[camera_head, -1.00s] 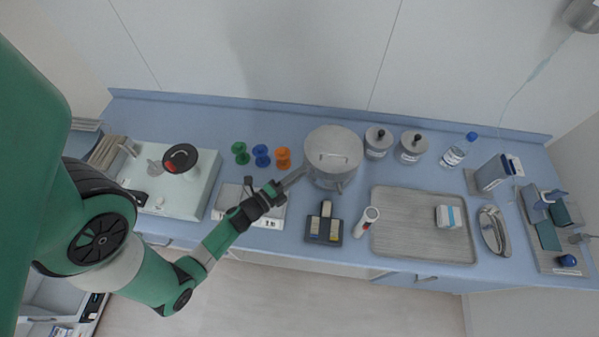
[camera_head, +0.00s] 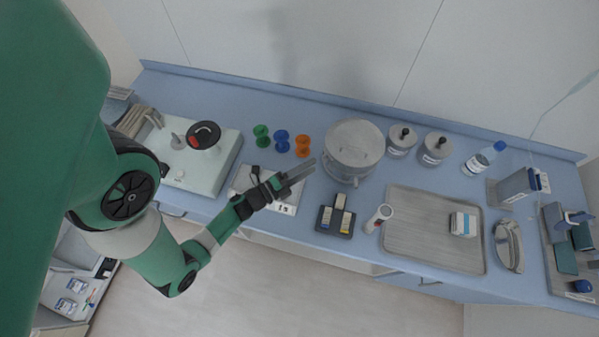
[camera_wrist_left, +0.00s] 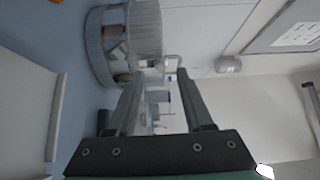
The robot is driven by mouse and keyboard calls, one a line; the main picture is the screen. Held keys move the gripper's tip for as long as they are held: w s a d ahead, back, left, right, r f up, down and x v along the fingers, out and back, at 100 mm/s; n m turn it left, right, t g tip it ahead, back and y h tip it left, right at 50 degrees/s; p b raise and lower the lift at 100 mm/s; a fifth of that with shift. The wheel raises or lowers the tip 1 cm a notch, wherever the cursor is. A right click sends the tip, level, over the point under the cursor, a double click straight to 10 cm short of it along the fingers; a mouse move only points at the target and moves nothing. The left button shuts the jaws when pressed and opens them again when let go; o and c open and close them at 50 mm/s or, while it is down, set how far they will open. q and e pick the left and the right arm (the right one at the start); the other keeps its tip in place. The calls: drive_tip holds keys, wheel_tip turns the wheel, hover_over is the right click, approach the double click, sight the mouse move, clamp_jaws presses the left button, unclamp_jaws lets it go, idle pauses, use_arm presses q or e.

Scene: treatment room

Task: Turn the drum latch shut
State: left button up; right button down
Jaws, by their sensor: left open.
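The drum (camera_head: 353,152) is a grey metal cylinder with a lid, standing upright on the blue counter near the middle. In the left wrist view the drum (camera_wrist_left: 140,35) appears turned sideways at the upper left, with a small brownish patch on its side. My right gripper is not in view.
A dark block holder (camera_head: 323,222), a white cylinder (camera_head: 378,218) and a grey tray (camera_head: 400,255) lie in front.

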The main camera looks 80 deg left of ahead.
use_arm(q)
drive_tip(key=v, duration=0.7)
drive_tip(key=shift+s+d+p, duration=0.2)
drive_tip(key=shift+s+p, duration=0.15)
